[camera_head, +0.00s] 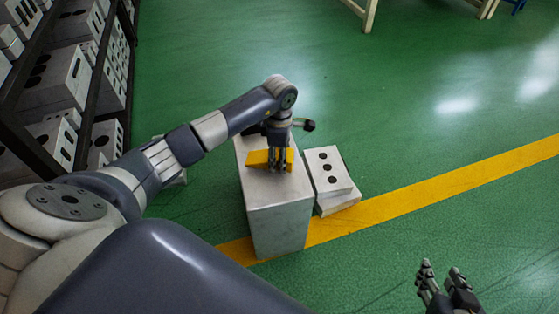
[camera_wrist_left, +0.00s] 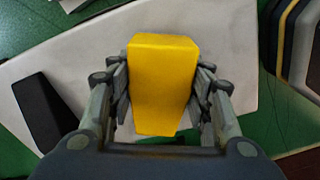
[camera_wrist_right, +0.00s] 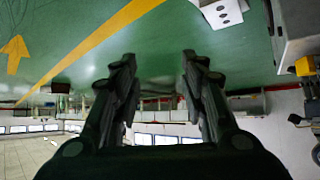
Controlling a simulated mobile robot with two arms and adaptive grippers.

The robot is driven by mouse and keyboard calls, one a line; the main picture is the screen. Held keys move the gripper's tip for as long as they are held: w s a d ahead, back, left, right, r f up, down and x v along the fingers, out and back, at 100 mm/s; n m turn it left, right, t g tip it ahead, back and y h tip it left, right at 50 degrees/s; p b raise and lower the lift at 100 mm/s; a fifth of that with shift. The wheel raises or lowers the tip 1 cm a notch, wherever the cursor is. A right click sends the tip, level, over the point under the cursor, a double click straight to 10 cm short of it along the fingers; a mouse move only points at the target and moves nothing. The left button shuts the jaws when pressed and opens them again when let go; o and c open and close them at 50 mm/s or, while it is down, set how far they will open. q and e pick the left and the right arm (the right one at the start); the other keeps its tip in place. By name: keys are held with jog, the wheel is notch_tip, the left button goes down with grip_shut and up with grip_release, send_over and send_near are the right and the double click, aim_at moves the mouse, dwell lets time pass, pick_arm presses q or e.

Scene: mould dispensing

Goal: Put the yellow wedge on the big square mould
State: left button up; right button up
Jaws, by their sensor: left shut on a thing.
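The yellow wedge (camera_head: 257,159) is held in my left gripper (camera_head: 280,168), over the pale top of the big square mould (camera_head: 280,217). In the left wrist view the wedge (camera_wrist_left: 162,85) sits between both fingers (camera_wrist_left: 163,92), with the pale top face (camera_wrist_left: 235,55) behind it. I cannot tell whether the wedge touches that face. The wedge also shows beside the mould at the right edge of the right wrist view (camera_wrist_right: 304,66). My right gripper (camera_head: 443,279) is open and empty at the lower right, apart from the mould; its fingers are spread in the right wrist view (camera_wrist_right: 160,75).
A low pale block with dark holes (camera_head: 328,172) lies right beside the mould on another pale piece. A rack with grey blocks (camera_head: 55,80) stands at the left. A dark shape (camera_wrist_left: 45,110) shows in the left wrist view. The green floor is open at the right.

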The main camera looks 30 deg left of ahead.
pick_arm(q)
jog(key=shift+f, duration=0.7)
pick_arm(e)
jog(key=shift+w+a+r+t, duration=0.35)
jog(key=shift+w+r+t, duration=0.35)
jog(key=shift+w+r, duration=0.15)
pick_arm(q)
jog(key=shift+f, duration=0.1)
pick_arm(e)
jog(key=shift+w+r, duration=0.15)
pick_arm(q)
jog(key=o, duration=1.2)
pick_arm(e)
jog(key=shift+r, duration=0.1)
